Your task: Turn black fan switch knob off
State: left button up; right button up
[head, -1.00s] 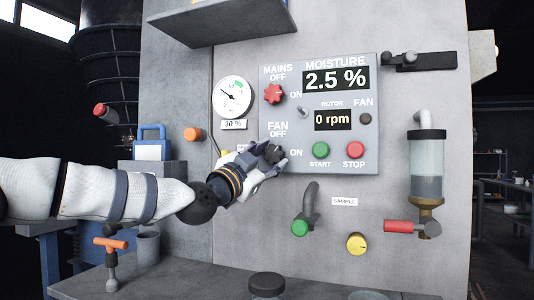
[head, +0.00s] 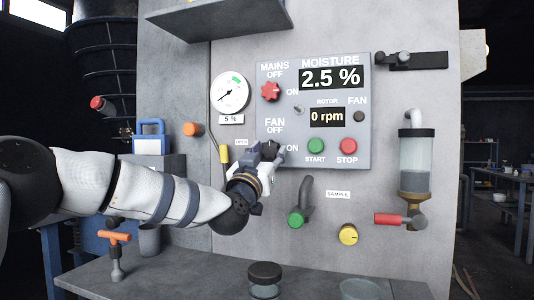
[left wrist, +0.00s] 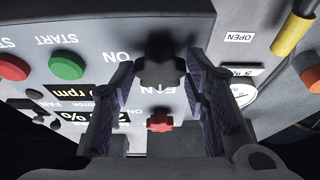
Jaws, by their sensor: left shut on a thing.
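The black fan switch knob (head: 269,149) is on the grey control panel (head: 300,163), below the label FAN OFF and left of ON. My left gripper (head: 265,155) comes from below left and is shut on this knob, with its fingers covering part of it. In the left wrist view the knob (left wrist: 162,65) stands between the two fingers of the gripper (left wrist: 163,80). The knob's exact pointing is hard to tell. The fan lamp (head: 359,116) looks dark. My right gripper is not in view.
A red mains knob (head: 271,91) is above the fan knob. Green start (head: 316,146) and red stop (head: 347,146) buttons are to its right. The gauge (head: 230,91) has a 5 % label. A green-tipped handle (head: 296,219) and a yellow knob (head: 348,234) are below the panel.

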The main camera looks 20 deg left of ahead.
pick_arm(q)
jog(key=shift+r, duration=0.1)
dwell(0.4)
jog(key=o, duration=1.1)
jog(key=shift+s, duration=0.1)
jog(key=v, duration=1.2)
